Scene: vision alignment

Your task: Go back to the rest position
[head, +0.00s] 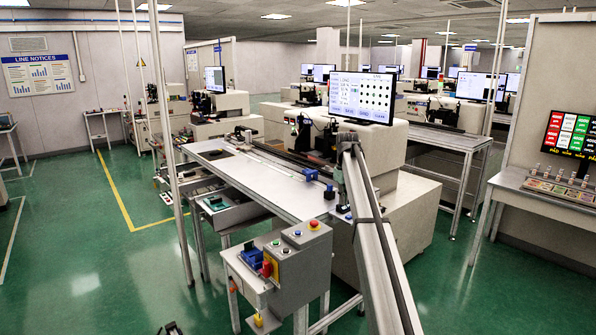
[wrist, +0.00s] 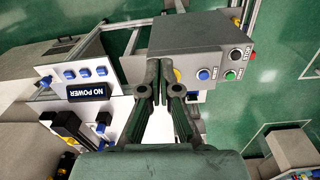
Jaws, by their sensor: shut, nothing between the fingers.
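My gripper (wrist: 160,78) shows in the wrist view, reaching up from the bottom centre with its dark fingers close together. It is shut and holds nothing. Its fingertips overlap the lower left edge of a grey control box (wrist: 195,42) in that view; I cannot tell how far apart they are in depth. In the head view my gripper is not clearly seen. A small dark shape at the bottom edge, left of centre, is too cut off to name.
In the wrist view a white panel (wrist: 85,72) with blue buttons and a "NO POWER" display stands left of my fingers. Green floor (head: 95,275) is open at left.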

